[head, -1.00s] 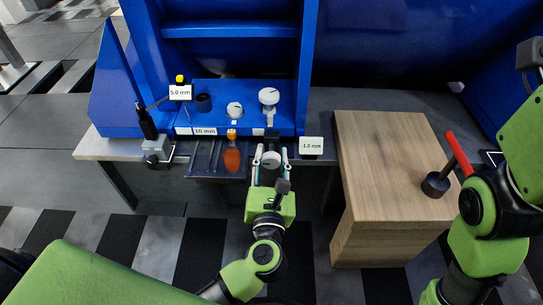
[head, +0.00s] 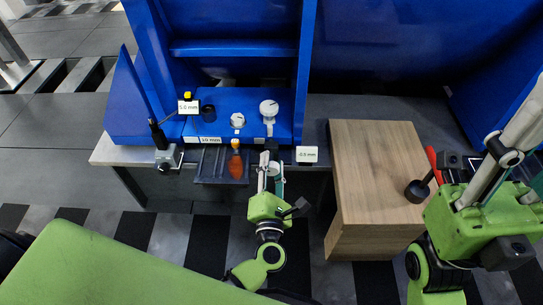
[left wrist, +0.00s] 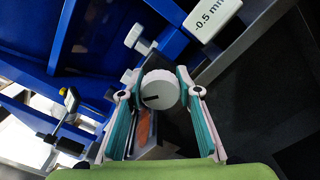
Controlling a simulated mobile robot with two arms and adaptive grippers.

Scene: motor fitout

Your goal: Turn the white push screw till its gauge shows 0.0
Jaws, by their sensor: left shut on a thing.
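The white push screw is a round white knob with a dark pointer mark, seen in the left wrist view (left wrist: 160,88). My left gripper (head: 270,170) is shut on it, with a teal-padded finger on each side; it also shows in the left wrist view (left wrist: 160,98). In the head view the fingers largely hide the knob. The white gauge plate (head: 307,155) beside it reads -0.5 mm, also in the left wrist view (left wrist: 211,14). My right gripper (head: 508,155) is at the right edge, close to the camera; its fingertips are unclear.
The blue fixture (head: 165,130) carries two other white knobs (head: 238,120) (head: 268,108), a 5.0 mm plate (head: 188,106) and a 10 mm label (head: 209,140). An orange-handled tool (head: 236,165) lies in a dark tray. A mallet (head: 417,191) lies on the wooden block (head: 375,170) at right.

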